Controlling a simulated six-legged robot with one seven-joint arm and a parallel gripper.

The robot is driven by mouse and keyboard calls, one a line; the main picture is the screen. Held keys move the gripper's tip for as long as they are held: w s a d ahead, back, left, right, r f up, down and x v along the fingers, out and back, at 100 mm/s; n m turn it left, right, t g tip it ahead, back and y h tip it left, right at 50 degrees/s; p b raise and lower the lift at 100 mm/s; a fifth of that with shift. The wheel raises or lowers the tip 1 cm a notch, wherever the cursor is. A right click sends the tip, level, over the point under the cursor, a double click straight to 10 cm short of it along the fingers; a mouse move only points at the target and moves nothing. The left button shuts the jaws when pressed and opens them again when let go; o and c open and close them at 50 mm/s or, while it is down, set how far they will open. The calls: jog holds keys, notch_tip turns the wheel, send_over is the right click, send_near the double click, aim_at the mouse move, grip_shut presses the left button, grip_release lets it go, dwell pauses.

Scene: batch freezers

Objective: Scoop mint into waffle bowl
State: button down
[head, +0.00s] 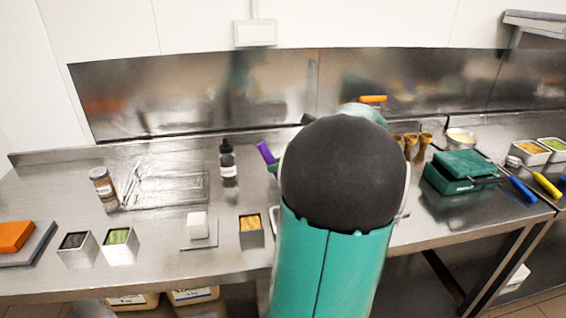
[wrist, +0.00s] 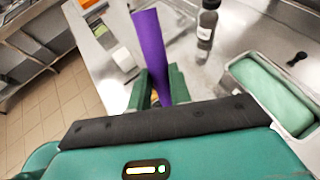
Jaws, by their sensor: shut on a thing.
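My gripper (wrist: 160,90) is shut on a purple handle (wrist: 150,45), which stands up between its green fingers in the wrist view. The tool's lower end is hidden behind my gripper. A metal tub (wrist: 236,70) with a smooth pale green mass, perhaps the mint, (wrist: 272,95) lies right of my gripper in the wrist view, apart from the handle. Brown waffle-like cones (head: 411,143) stand right of my arm. I cannot make out a waffle bowl.
Small topping tins (head: 120,246) line the counter's front left. A green waffle iron (head: 466,170) stands to the right. The left counter has free room.

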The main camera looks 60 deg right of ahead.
jog(key=shift+w+a+f+g, duration=0.15)
jog(key=shift+w+a+g, duration=0.1)
jog(key=shift+w+g, duration=0.6)
jog(key=w+a+f+g+h, duration=0.1)
jog(key=w+f+g+h, duration=0.1)
jog(key=w+f+g, duration=0.3)
jog(key=w+g, duration=0.1)
jog(key=g, duration=0.3)
jog(key=shift+a, duration=0.15)
jog(key=shift+s+a, duration=0.1)
jog(key=shift+a, duration=0.05)
